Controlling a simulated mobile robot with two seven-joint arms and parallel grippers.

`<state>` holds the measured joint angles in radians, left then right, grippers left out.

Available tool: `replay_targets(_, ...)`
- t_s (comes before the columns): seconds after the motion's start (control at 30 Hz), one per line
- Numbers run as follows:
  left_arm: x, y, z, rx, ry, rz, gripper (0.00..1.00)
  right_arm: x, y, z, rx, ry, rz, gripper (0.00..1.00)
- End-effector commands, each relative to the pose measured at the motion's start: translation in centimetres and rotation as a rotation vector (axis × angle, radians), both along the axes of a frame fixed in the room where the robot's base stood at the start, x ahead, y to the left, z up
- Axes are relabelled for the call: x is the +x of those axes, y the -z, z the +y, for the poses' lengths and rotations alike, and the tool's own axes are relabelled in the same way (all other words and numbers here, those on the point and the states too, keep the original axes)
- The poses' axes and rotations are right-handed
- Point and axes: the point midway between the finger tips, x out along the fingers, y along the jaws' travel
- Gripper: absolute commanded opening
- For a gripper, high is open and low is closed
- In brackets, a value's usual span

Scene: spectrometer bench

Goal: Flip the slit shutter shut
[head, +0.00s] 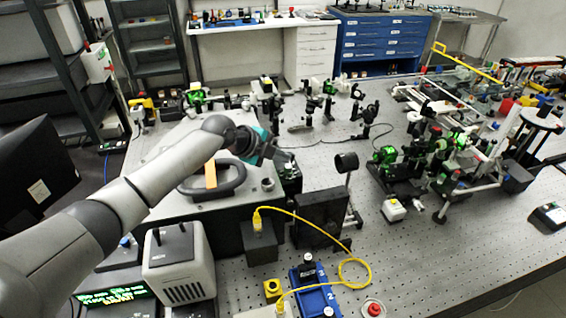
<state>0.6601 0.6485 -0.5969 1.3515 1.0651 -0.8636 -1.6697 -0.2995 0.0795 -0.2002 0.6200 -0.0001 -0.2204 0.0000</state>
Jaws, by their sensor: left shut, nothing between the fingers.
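My left arm reaches in from the left, and its left gripper (283,157) is shut and empty. It hangs over the far right part of a light grey box (172,205) with a dark loop handle (228,188) and an orange strip on top. A small dark block with green marks (290,178) stands just right of the box, close below the fingertips. I cannot tell whether the fingers touch it. I cannot make out the slit shutter or its position; it is small or hidden near the gripper. My right gripper is not in view.
A black panel (319,217), a dark box with a yellow cable (259,241) and a round black optic (346,162) stand right of the grey box. Green-and-black optic mounts (400,165) crowd further right.

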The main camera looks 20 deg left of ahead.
Motion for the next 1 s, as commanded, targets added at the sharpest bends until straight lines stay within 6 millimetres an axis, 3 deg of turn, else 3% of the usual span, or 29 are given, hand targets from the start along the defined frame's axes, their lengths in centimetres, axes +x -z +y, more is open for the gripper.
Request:
replay_targets(0.4, 1.2, -0.2, 0.7, -0.161, -0.001, 0.233, 0.0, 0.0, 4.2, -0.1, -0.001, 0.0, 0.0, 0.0)
replay_targets(1.0, 1.7, -0.3, 1.1, -0.199, 0.001, 0.295, 0.0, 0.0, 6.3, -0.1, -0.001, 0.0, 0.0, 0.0)
